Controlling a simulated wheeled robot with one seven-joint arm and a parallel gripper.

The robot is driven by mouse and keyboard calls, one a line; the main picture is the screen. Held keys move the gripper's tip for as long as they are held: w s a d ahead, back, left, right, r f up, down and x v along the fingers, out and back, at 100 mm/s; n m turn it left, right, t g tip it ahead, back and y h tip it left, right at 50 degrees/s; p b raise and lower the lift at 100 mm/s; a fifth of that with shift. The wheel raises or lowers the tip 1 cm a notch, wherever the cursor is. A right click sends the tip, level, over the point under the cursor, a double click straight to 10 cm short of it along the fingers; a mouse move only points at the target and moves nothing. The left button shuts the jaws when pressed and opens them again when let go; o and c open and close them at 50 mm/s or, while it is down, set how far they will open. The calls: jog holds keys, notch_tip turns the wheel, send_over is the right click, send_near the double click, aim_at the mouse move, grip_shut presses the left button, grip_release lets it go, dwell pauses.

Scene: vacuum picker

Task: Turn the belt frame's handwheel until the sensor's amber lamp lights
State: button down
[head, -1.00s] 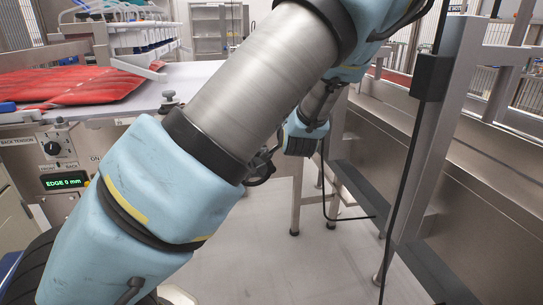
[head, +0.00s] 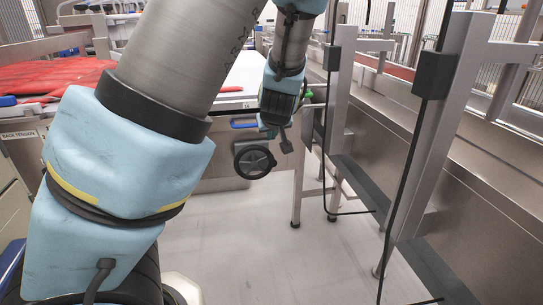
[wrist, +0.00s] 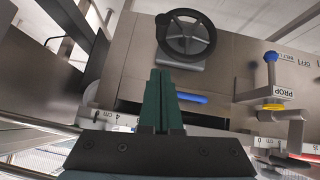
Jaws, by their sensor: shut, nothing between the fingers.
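The black spoked handwheel (head: 255,160) is on the front of the belt frame in the head view, just left of my gripper (head: 286,142). In the wrist view the handwheel (wrist: 187,36) is at the top, on a grey bracket, its rim and spokes in plain sight. My gripper (wrist: 162,74) shows there as two dark green fingers pressed together, empty, pointing toward the wheel. The tips appear just short of the bracket; I cannot tell whether they touch it. I cannot make out the sensor's amber lamp in either current view.
A blue bar (wrist: 180,98) lies below the wheel. Red cloth (head: 50,76) lies on the table. A steel frame (head: 430,130) stands right; the floor (head: 260,245) is clear.

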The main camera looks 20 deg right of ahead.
send_over(272, 157)
jog(key=s+a, duration=0.1)
jog(key=s, duration=0.1)
jog(key=f, duration=0.4)
jog(key=shift+s+a+f+b, duration=0.2)
jog(key=shift+f+b, duration=0.1)
jog(key=shift+b, duration=0.1)
jog(key=f, duration=0.3)
jog(key=shift+d+f, duration=0.15)
jog(key=shift+d, duration=0.05)
jog(key=shift+d+f, duration=0.1)
jog(key=shift+f, duration=0.3)
jog(key=shift+d+p, duration=0.15)
jog(key=shift+p, duration=0.3)
jog(key=shift+f+y, duration=0.1)
jog(key=shift+y, duration=0.2)
jog(key=shift+d+m+p, duration=0.15)
jog(key=shift+m+p, duration=0.15)
